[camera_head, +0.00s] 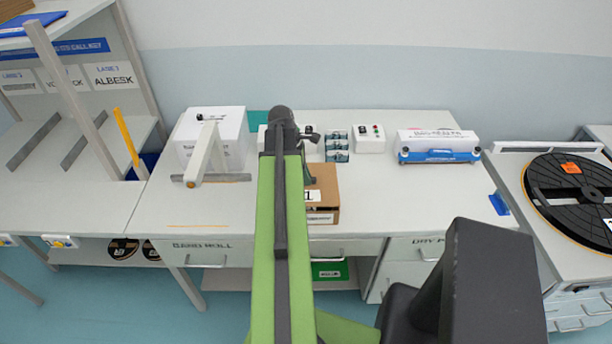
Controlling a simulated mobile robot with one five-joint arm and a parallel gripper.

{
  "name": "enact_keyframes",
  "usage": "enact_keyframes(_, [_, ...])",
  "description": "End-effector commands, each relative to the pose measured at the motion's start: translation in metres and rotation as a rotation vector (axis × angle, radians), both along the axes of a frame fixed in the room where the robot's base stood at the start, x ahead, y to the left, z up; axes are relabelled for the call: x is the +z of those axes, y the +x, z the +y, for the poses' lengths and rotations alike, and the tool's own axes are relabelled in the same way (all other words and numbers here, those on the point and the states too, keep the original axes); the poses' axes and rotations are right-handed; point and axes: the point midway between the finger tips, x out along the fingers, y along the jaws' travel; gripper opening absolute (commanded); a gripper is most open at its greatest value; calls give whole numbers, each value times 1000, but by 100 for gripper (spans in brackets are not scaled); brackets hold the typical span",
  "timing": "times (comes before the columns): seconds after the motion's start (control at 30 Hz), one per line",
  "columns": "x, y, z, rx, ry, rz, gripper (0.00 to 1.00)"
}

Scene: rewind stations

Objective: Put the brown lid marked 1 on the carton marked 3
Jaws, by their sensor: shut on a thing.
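The brown lid (325,178) with a white label reading 1 is at the middle of the bench, just right of my green arm. A brown carton (333,216) with a white front label shows directly below and in front of it. A dark band lies between them; I cannot tell whether they touch. The carton's label is too small to read, so I cannot confirm a 3. My gripper (309,180) is shut on the lid, at its left part. My arm hides most of the gripper and the left side of lid and carton.
A white box (228,135) stands left on the bench (375,205), with a pale lever-like bar before it. Small blue-grey containers (337,150), a white control box (369,139) and a blue-and-white device (438,146) stand behind and right. Bare bench lies right of the carton.

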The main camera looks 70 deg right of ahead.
Motion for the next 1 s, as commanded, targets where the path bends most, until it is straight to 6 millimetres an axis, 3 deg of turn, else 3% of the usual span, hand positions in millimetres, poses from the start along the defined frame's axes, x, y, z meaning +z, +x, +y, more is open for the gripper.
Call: enact_keyframes(1.0, [-17,1,0,1,0,0,0])
